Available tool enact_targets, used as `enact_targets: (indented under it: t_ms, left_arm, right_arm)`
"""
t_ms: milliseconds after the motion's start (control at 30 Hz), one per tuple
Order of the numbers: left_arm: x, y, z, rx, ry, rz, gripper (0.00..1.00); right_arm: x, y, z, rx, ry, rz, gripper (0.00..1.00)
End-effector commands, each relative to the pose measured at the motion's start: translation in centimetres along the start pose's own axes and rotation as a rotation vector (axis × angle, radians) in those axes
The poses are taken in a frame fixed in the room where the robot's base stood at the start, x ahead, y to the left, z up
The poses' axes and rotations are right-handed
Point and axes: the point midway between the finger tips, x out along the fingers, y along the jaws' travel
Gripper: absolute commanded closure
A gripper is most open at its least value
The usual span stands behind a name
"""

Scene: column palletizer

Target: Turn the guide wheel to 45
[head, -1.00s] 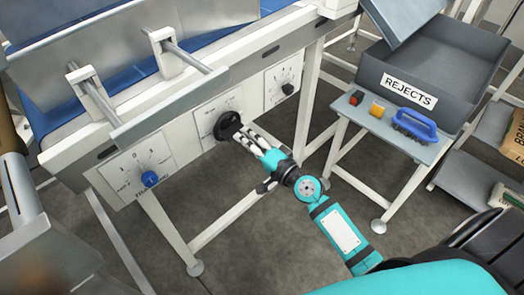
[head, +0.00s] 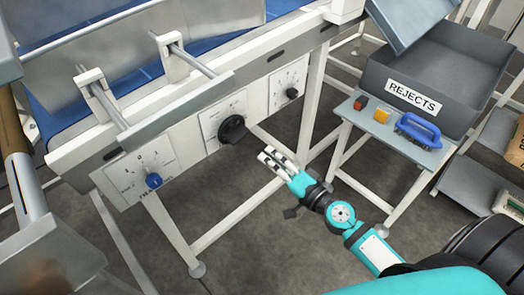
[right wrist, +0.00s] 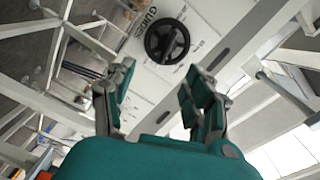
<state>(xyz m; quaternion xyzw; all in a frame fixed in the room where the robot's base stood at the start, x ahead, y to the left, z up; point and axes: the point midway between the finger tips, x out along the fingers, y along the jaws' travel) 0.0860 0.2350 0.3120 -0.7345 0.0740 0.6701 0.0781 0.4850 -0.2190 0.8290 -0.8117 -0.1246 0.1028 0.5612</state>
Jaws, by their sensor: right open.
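The guide wheel (head: 232,129) is a black handwheel on a white dial plate (head: 213,122) on the side of the conveyor frame. It also shows in the right wrist view (right wrist: 167,41), beside the lettering "GUIDES"; its setting is too small to read. My right gripper (head: 269,157) is open and empty, below and to the right of the wheel in the head view, and apart from it. In the right wrist view the wheel lies beyond the two spread fingers (right wrist: 158,95). My left gripper is out of view.
A blue knob (head: 153,181) sits on a panel to the left, and a small black knob (head: 292,93) on a panel to the right. A side table with a blue-handled brush (head: 418,130) and a grey REJECTS bin (head: 414,96) stand at the right. White frame legs stand nearby.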

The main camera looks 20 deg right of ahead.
Motion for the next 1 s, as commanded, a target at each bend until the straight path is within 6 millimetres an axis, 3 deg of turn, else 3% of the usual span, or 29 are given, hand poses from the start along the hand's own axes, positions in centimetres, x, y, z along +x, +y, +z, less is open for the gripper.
enact_targets:
  t_ms: [33, 233, 433, 667, 1000]
  left_arm:
    - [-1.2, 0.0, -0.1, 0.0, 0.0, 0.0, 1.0]
    - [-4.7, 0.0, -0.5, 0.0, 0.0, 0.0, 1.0]
    - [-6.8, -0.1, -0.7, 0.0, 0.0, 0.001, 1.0]
    - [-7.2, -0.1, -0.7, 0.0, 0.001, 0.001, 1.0]
    - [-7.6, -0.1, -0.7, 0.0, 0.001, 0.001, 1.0]
  right_arm:
    - [-0.4, 0.2, -0.4, -0.104, 0.007, 0.033, 0.38]
    - [-2.7, 1.1, -1.6, -0.761, 0.035, 0.106, 0.13]
    - [-4.9, -0.1, -0.7, -1.292, 0.02, 0.022, 0.13]
    - [-5.0, -0.6, 0.3, -1.463, 0.015, -0.04, 0.13]
    - [1.4, -0.9, 0.3, -1.459, 0.018, -0.04, 0.13]
